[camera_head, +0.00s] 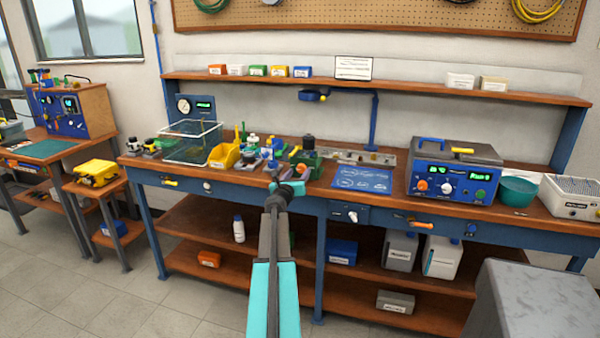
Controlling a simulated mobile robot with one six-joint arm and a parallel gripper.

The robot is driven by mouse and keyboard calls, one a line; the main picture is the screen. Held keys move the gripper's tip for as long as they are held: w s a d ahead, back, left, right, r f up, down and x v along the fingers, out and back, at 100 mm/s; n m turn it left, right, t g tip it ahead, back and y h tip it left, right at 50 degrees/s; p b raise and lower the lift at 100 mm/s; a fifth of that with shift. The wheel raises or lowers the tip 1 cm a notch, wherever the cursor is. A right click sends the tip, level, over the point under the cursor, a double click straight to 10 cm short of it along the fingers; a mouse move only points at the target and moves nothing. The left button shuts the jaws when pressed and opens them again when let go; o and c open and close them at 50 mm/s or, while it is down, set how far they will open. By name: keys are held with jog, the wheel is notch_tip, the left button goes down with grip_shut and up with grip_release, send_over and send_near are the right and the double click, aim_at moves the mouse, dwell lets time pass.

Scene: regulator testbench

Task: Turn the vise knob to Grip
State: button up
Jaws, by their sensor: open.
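My gripper (288,176) is at the far end of my arm, at the bench's front edge among small parts; its fingers are small and hard to make out, and I see nothing held in them. A green block-like device (307,162) with a dark cylinder on top, possibly the vise, stands just behind and right of my gripper. A white knob (352,216) sits on a small blue panel on the bench front, right of my arm. I cannot tell which knob is the vise knob, and no Grip label is readable.
The wooden bench (455,208) carries a clear bin (190,144), a yellow bin (224,156), a blue mat (362,178), a blue instrument (453,172) and a green bowl (518,190). A grey block (540,300) stands at front right. The floor at left is clear.

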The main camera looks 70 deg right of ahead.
jog(key=shift+d, duration=0.95)
jog(key=c, duration=1.1)
